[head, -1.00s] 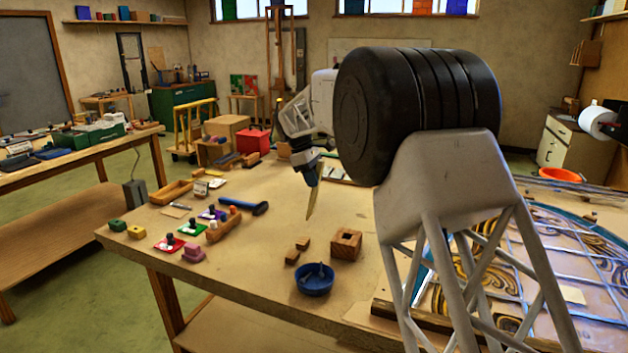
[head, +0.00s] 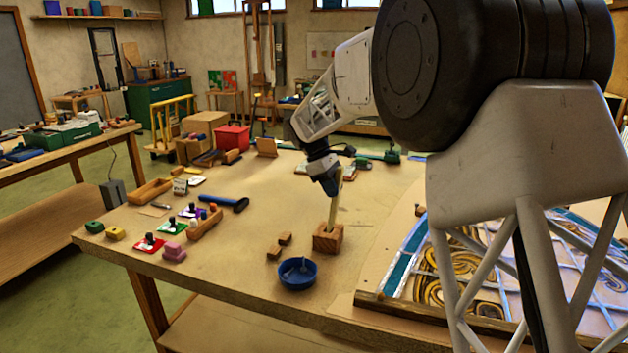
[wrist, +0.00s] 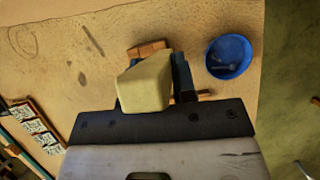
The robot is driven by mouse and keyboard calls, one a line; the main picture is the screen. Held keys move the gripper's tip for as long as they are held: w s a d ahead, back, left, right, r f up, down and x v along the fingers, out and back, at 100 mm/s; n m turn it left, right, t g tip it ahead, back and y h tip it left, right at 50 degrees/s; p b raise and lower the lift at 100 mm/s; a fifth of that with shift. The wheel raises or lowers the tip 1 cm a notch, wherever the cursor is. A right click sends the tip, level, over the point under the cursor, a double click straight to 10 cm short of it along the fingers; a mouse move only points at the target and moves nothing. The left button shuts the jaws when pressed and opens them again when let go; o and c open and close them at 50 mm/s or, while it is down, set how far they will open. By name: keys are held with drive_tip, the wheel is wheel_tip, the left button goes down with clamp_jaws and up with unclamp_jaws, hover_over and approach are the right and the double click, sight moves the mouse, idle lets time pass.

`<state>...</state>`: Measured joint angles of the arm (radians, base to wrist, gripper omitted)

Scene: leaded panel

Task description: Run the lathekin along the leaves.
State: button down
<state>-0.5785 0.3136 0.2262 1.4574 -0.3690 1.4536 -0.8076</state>
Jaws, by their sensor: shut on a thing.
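My gripper (head: 330,184) is shut on the lathekin (head: 334,212), a pale, flat tool that points down. In the head view the lathekin's lower end is at the top of a wooden block (head: 328,240); I cannot tell how far it sits in the block's hole. In the wrist view the lathekin (wrist: 146,84) is a pale yellow shape between the fingers and hides most of the block (wrist: 148,49). The leaded panel (head: 480,265) lies at the right, with pale strips and amber swirled glass inside a blue border. My arm covers part of it.
A blue bowl (head: 298,274) with small metal pieces stands just in front of the block. A wooden batten (head: 440,320) edges the panel.

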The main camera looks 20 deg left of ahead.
drive_tip(key=s+d+f, duration=0.1)
drive_tip(key=s+d, duration=0.5)
drive_tip(key=d, duration=0.4)
drive_tip(key=s+d+f+m+h, duration=0.1)
drive_tip(key=s+d+f, duration=0.1)
drive_tip(key=s+d, duration=0.5)
drive_tip(key=d, duration=0.3)
drive_tip(key=shift+d+g, duration=0.25)
drive_tip(key=shift+g, duration=0.15)
drive_tip(key=shift+f, duration=0.15)
drive_tip(key=w+d+f, duration=0.1)
drive_tip(key=w+d, duration=0.1)
drive_tip(key=w, duration=0.7)
drive_tip(key=w+d+f, duration=0.1)
drive_tip(key=w+f, duration=0.1)
drive_tip(key=w, duration=0.8)
drive_tip(key=shift+w+d, duration=0.25)
drive_tip(key=shift+d, duration=0.15)
drive_tip(key=shift+f, duration=0.35)
idle(1.5)
drive_tip(key=shift+s, duration=0.15)
drive_tip(key=shift+s+a, duration=0.2)
drive_tip(key=shift+s, duration=0.75)
drive_tip(key=shift+s, duration=0.15)
